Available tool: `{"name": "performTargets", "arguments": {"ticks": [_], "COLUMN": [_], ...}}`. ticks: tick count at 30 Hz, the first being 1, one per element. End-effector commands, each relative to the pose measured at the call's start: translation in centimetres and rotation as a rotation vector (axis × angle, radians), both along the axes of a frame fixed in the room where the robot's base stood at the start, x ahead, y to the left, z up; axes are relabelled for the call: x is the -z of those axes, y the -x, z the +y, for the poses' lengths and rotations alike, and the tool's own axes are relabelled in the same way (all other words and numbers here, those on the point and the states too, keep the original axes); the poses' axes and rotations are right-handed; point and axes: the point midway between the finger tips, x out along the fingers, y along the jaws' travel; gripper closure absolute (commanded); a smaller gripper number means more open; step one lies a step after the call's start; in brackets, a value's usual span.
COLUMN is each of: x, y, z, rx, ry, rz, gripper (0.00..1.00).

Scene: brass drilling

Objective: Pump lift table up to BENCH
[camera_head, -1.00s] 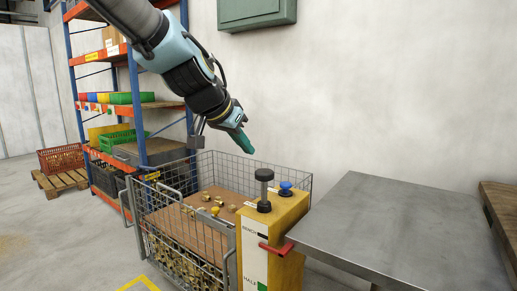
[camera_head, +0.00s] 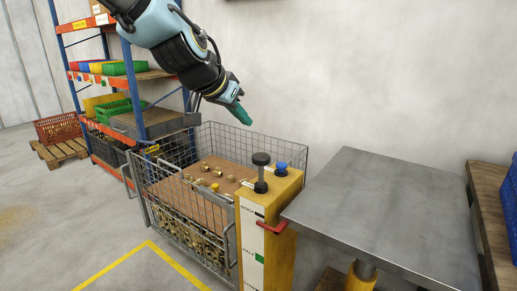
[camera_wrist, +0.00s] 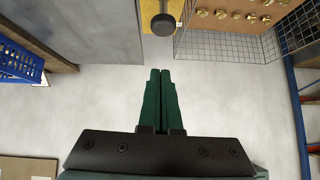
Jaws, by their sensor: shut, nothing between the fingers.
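The yellow pump post (camera_head: 284,192) stands between the wire basket and the grey steel table top (camera_head: 385,205). A black-knobbed pump handle (camera_head: 261,160) and a blue knob (camera_head: 281,168) stand upright on it. Its white scale (camera_head: 251,235) reads BENCH near the top, with HALF lower beside a green mark. A red pointer (camera_head: 271,227) sits slightly below the BENCH label. My gripper (camera_head: 245,121) is shut and empty, above the wire basket and apart from the handle. In the wrist view its fingers (camera_wrist: 160,72) point toward the black knob (camera_wrist: 163,22).
The wire basket (camera_head: 222,137) holds brass parts on a brown board. A shelf rack (camera_head: 125,75) stands behind at left. A brown bench (camera_head: 485,212) with a blue crate (camera_head: 509,200) is at right. Yellow lines (camera_head: 115,265) mark the floor. The wall side above the table is clear.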

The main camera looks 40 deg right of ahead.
Motion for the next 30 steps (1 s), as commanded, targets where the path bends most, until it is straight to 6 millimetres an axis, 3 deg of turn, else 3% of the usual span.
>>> {"name": "performTargets", "arguments": {"ticks": [30], "x": [5.3], "y": [-1.5], "z": [-5.1], "rx": [0.003], "ry": [-0.002], "rz": [0.001], "gripper": [1.0]}}
